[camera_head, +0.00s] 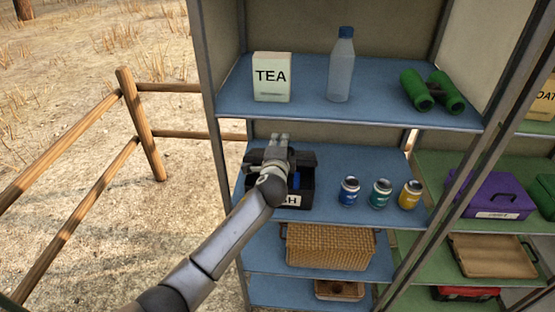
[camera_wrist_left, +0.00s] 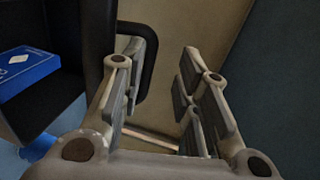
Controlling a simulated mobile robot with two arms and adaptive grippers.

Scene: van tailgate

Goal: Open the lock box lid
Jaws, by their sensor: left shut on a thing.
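The black lock box (camera_head: 307,186) stands on the middle blue shelf, with a white label ending in "SH" on its front. Its lid (camera_head: 307,158) is raised at the back, and a blue thing shows inside. In the left wrist view, a blue packet (camera_wrist_left: 30,72) lies in the open box, and the lid with its black handle (camera_wrist_left: 152,50) stands upright. My right gripper is not in view.
Three small jars, blue (camera_head: 348,191), teal (camera_head: 380,193) and yellow (camera_head: 410,195), stand right of the box. The upper shelf (camera_head: 310,98) above holds a tea box (camera_head: 272,77), a bottle (camera_head: 341,66) and green binoculars (camera_head: 432,92). A metal post (camera_head: 215,130) stands left.

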